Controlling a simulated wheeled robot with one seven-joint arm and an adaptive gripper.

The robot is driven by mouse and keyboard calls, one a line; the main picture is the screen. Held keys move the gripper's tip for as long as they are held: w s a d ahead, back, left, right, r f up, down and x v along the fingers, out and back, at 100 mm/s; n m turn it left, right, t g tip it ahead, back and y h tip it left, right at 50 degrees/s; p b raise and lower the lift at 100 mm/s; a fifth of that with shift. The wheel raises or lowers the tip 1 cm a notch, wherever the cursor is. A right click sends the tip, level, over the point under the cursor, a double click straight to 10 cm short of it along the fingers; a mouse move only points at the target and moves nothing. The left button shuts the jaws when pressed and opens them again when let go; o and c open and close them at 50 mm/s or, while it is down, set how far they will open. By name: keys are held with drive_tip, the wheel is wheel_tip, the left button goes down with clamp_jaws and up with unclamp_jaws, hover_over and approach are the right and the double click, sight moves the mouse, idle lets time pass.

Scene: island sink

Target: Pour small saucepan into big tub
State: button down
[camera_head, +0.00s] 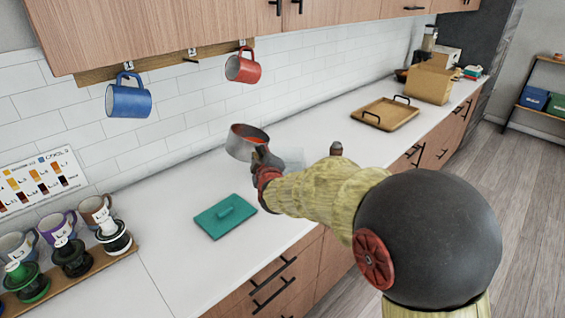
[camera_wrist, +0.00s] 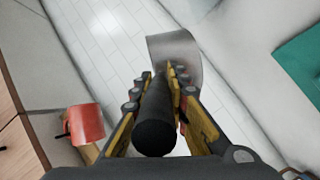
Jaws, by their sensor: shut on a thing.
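The small saucepan (camera_head: 248,135) is grey metal, with something orange-red showing inside it. It is held above the counter, and its rim looks somewhat tilted in the head view. My gripper (camera_head: 265,172) is shut on its handle. In the wrist view the dark handle lies between the two fingers of my gripper (camera_wrist: 158,88), and the curved saucepan wall (camera_wrist: 176,50) shows beyond them. A pale, see-through container (camera_head: 291,157) stands on the counter just right of the saucepan, partly hidden by my arm. I cannot tell for certain that it is the big tub.
Blue (camera_head: 128,97) and red (camera_head: 243,67) mugs hang above. A rack of mugs (camera_head: 60,268) stands at left.

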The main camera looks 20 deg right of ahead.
drive_tip(key=d+m+b, duration=0.1)
drive_tip(key=d, duration=0.1)
drive_tip(key=d+r+m+y, duration=0.1)
drive_tip(key=d, duration=0.1)
drive_tip(key=shift+s+m+b, duration=0.15)
drive_tip(key=shift+m+b, duration=0.25)
drive_tip(key=shift+d+r+p, duration=0.1)
drive_tip(key=shift+p, duration=0.4)
drive_tip(key=shift+d+m+p, duration=0.15)
drive_tip(key=shift+m+p, duration=0.15)
drive_tip(key=shift+p, duration=0.25)
drive_tip(key=shift+d+r+y+p, duration=0.15)
drive_tip(key=shift+y+p, duration=0.15)
drive_tip(key=shift+p, duration=0.4)
